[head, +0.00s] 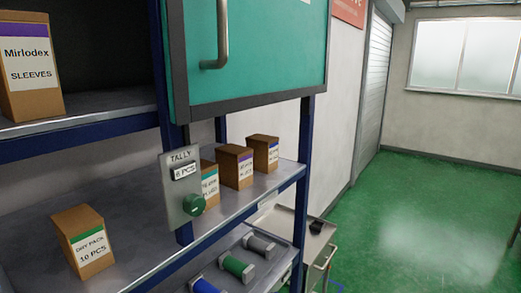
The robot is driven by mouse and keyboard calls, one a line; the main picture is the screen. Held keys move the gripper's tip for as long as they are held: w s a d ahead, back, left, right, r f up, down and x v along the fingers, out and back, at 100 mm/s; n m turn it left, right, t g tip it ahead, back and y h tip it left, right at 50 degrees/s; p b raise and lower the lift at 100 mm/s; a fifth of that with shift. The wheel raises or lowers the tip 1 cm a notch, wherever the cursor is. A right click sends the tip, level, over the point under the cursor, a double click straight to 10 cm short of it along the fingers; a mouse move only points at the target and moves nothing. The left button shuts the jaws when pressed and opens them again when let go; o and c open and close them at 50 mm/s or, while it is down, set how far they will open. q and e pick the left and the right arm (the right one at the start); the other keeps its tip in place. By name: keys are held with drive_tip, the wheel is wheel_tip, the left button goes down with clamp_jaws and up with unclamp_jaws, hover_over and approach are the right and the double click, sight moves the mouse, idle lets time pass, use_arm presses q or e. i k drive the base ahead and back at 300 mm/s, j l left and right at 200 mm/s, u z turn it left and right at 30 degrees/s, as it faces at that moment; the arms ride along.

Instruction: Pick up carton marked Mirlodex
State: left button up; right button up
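The carton marked Mirlodex (30,75) is a brown box with a purple band and a white label reading "Mirlodex SLEEVES". It stands upright on the upper shelf at the far left of the head view, and its left side is cut off by the picture edge. Neither of my grippers shows in the head view.
A teal cabinet door (255,50) with a metal handle (219,35) hangs right of the carton. A tally plate (182,197) is on the post. The lower shelf (150,250) holds a "DRY PACK" carton (84,240) and several others. Green floor (430,220) lies open at right.

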sight(30, 89)
drive_tip(key=u, duration=1.45)
